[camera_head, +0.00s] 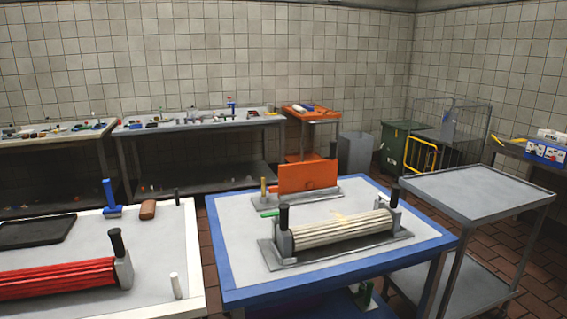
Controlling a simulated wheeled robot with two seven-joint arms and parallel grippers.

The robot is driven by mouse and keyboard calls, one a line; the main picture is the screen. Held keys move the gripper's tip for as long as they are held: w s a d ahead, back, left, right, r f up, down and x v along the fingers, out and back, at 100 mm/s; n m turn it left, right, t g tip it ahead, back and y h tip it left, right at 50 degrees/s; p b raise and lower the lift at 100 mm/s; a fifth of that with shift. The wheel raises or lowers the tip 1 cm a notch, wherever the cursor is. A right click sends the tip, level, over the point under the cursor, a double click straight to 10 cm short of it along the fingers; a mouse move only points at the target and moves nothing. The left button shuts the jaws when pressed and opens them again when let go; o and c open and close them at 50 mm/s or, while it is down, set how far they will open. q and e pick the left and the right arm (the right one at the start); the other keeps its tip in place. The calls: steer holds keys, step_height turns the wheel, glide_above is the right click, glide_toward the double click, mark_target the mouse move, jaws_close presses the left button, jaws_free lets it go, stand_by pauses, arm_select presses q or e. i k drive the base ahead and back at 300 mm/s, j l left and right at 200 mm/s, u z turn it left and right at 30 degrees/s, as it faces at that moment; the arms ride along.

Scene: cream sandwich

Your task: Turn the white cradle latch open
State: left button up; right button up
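A white ribbed roller (343,229) lies in a grey metal cradle (285,254) on the blue-edged table. A black upright handle (284,216) stands at its left end and another black handle (394,197) at its right end. A small green lever (270,213) sticks out to the left beside the left handle. I cannot tell for sure which part is the latch, or its exact position. Neither of my grippers is in view.
The blue-edged table (232,262) also holds an orange plate (307,177) on a grey base behind the cradle. A red roller (55,278) lies on the white table at left. An empty grey cart (470,190) stands at right. Brick floor shows between tables.

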mark_target(381, 196)
steer(key=i+l, duration=0.4)
steer(key=i, duration=0.15)
steer(key=i+l, duration=0.35)
steer(key=i, duration=0.15)
steer(key=l+z, duration=0.05)
